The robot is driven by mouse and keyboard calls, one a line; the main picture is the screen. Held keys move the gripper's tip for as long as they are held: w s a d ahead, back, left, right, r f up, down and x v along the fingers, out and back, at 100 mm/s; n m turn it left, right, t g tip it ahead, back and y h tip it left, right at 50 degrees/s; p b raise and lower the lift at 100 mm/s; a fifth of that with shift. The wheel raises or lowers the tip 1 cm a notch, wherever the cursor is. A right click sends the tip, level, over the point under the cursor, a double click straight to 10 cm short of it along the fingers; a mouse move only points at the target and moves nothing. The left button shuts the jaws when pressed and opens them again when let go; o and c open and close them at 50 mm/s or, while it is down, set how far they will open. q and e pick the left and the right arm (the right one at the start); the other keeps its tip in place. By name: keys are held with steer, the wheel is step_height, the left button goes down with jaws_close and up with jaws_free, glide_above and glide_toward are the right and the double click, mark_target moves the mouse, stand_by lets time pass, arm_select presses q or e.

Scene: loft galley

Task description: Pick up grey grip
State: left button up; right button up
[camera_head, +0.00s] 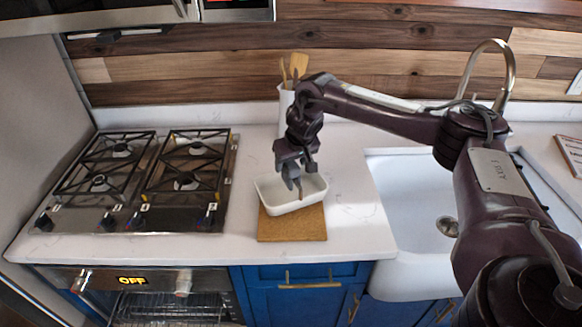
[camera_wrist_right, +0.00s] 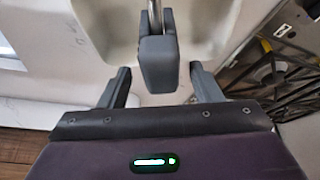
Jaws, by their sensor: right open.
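The grey grip (camera_wrist_right: 156,62) shows in the right wrist view as a blocky dark grey handle, with a thin metal shaft running from its far end. It lies between the two fingers of my right gripper (camera_wrist_right: 160,86), with a visible gap on each side. In the head view my right gripper (camera_head: 291,181) points down over a white rectangular dish (camera_head: 276,207). There the grip is hard to tell apart from the fingers. A thin brownish piece (camera_head: 300,190) shows below the fingers at the dish. My left gripper is not in view.
The dish sits on a brown board (camera_head: 292,228) near the counter's front edge. A gas hob (camera_head: 140,180) lies left, a white sink (camera_head: 412,210) right. A white utensil holder (camera_head: 286,105) with wooden tools stands behind my arm.

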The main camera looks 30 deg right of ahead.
steer(key=shift+w+f, duration=0.2)
steer(key=shift+f, duration=0.25)
steer(key=c, duration=1)
steer(key=shift+c, duration=0.4)
steer(key=shift+r, duration=0.15)
